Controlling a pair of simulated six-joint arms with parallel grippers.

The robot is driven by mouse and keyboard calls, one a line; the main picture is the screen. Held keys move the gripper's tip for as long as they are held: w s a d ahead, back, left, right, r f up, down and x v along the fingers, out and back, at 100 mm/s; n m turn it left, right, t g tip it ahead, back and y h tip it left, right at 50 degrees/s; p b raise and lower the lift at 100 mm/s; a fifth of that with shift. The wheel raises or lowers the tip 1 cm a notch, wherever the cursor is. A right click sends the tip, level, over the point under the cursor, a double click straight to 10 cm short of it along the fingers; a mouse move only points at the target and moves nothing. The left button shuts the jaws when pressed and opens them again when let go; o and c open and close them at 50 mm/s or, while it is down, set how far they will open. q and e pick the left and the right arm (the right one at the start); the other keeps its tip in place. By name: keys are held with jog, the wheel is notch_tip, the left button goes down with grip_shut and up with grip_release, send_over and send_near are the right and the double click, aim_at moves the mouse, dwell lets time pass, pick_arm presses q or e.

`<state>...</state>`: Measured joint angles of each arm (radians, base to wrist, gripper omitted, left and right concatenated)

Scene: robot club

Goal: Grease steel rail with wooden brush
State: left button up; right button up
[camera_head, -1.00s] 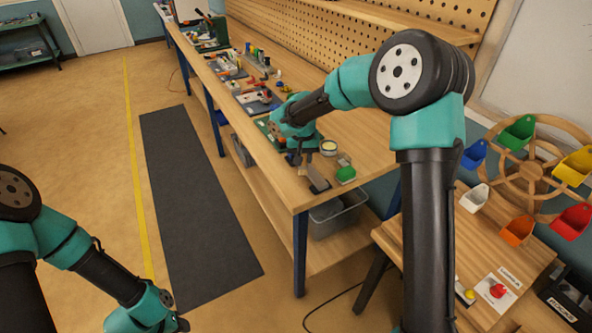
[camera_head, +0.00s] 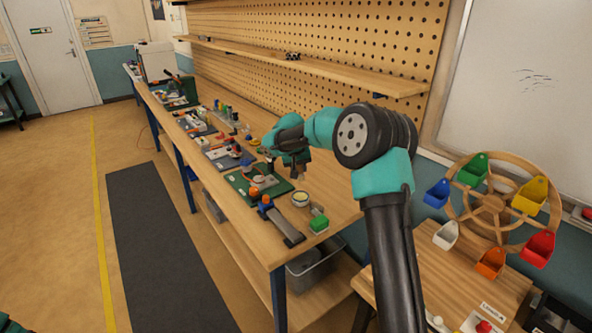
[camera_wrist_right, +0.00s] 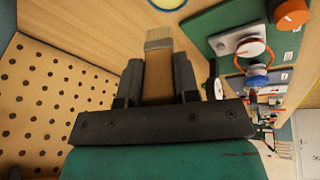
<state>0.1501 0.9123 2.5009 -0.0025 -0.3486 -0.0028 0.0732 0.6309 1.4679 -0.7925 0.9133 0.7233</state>
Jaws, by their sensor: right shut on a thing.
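My right gripper (camera_head: 290,170) is above the workbench, beyond the green board. In the right wrist view its fingers (camera_wrist_right: 157,85) are shut on the wooden brush (camera_wrist_right: 157,72), whose pale bristles point away from the palm. The steel rail (camera_head: 285,229) lies near the bench's front edge, with an orange and blue piece at its far end. It is apart from the brush. A round tin with pale yellow contents (camera_head: 300,199) stands right of the rail; its edge seems to show at the top of the wrist view (camera_wrist_right: 168,2). My left gripper is out of view.
A pegboard (camera_head: 330,45) with a shelf rises behind. Bare bench top lies right of the tin.

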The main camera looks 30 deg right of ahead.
jog(key=shift+f, duration=0.15)
jog(key=shift+f, duration=2.85)
jog(key=shift+f, duration=0.55)
jog(key=shift+r, duration=0.1)
jog(key=shift+r, duration=3.45)
jog(key=shift+a, duration=0.1)
jog(key=s+a+r+n, duration=0.2)
jog(key=s+a+r, duration=0.1)
jog(key=s+a, duration=0.5)
jog(key=s+a+r+n+t+y, duration=0.1)
jog(key=s+a+r, duration=0.3)
jog(key=a, duration=1)
jog(key=s+n, duration=0.1)
jog(key=s, duration=0.2)
jog(key=shift+s+a+r, duration=0.2)
jog(key=shift+s, duration=0.15)
